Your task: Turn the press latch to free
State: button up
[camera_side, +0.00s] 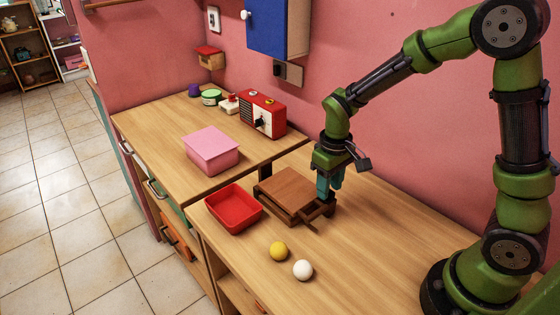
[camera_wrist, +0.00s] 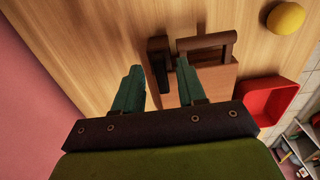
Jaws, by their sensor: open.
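The press (camera_side: 288,190) is a low brown wooden block on the near counter, with a dark frame-like handle (camera_wrist: 208,42) at one end. A short dark bar (camera_wrist: 157,58), which looks like the latch, stands beside that handle in the wrist view. My gripper (camera_side: 329,190) points down at the press's right end. In the wrist view my gripper (camera_wrist: 159,68) is open, with one teal finger on each side of the dark bar. I cannot tell whether either finger touches it. In the side view the fingers partly hide the latch.
A red tray (camera_side: 233,208) sits left of the press. A yellow ball (camera_side: 278,251) and a white ball (camera_side: 303,270) lie in front. A pink box (camera_side: 211,150) and a red radio (camera_side: 262,114) stand on the far counter. The counter's right front is clear.

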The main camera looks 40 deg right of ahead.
jog(key=shift+f, duration=0.25)
grip_shut()
